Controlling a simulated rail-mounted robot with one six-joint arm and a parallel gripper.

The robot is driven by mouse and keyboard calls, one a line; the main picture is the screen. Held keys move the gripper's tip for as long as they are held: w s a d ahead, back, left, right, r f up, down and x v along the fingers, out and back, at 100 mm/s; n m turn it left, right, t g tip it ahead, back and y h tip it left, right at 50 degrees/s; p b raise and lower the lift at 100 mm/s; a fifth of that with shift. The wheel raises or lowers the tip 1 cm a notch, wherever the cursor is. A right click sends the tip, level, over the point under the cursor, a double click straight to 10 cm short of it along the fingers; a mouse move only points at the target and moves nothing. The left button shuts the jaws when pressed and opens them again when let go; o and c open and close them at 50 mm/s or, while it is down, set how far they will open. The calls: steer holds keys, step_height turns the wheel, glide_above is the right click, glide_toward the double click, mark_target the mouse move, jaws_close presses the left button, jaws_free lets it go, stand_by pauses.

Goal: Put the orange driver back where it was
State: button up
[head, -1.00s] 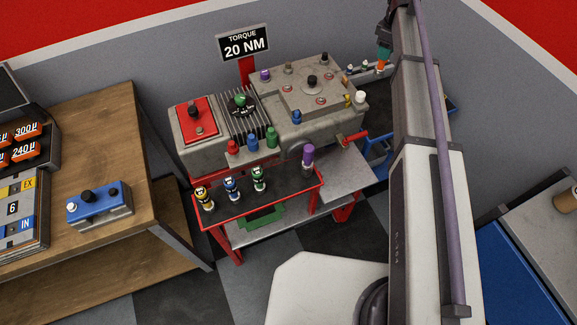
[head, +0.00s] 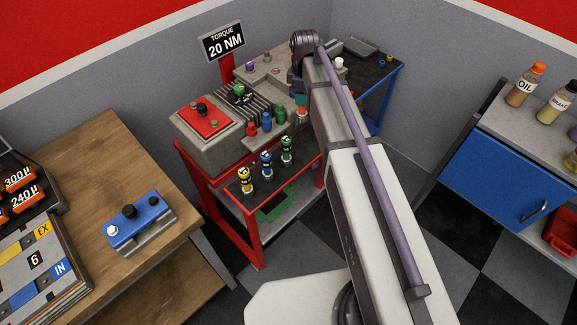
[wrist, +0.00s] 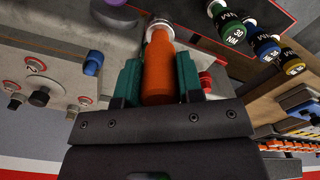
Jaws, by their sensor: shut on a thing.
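The orange driver (wrist: 158,72) has an orange handle and a pale metal collar. In the wrist view it sits between the teal fingers of my gripper (wrist: 157,82), which is shut on it. In the head view my gripper (head: 301,100) is beside the front right of the grey engine block, with a little of the orange driver (head: 302,112) showing below the fingers. A red knob (head: 251,129), a blue one (head: 266,121) and a green one (head: 281,114) stand in a row to its left. I cannot tell whether the driver touches anything.
Yellow (head: 246,181), blue (head: 266,163) and green (head: 286,150) labelled torque drivers stand on the red-framed cart (head: 258,225). My arm hides the cart's right side. A wooden bench (head: 95,180) is left; a blue cabinet (head: 515,175) is right.

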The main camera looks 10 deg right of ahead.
steer(key=s+f+b, duration=0.3)
steer(key=f+b, duration=0.8)
steer(key=shift+s+d+f, duration=0.15)
steer(key=shift+s+f, duration=0.15)
steer(key=shift+f, duration=0.05)
steer(key=o, duration=1)
steer(key=shift+r, duration=0.1)
step_height(320, 180, up, 12)
steer(key=p, duration=1.2)
steer(key=shift+r+p, duration=0.2)
steer(key=shift+p, duration=0.15)
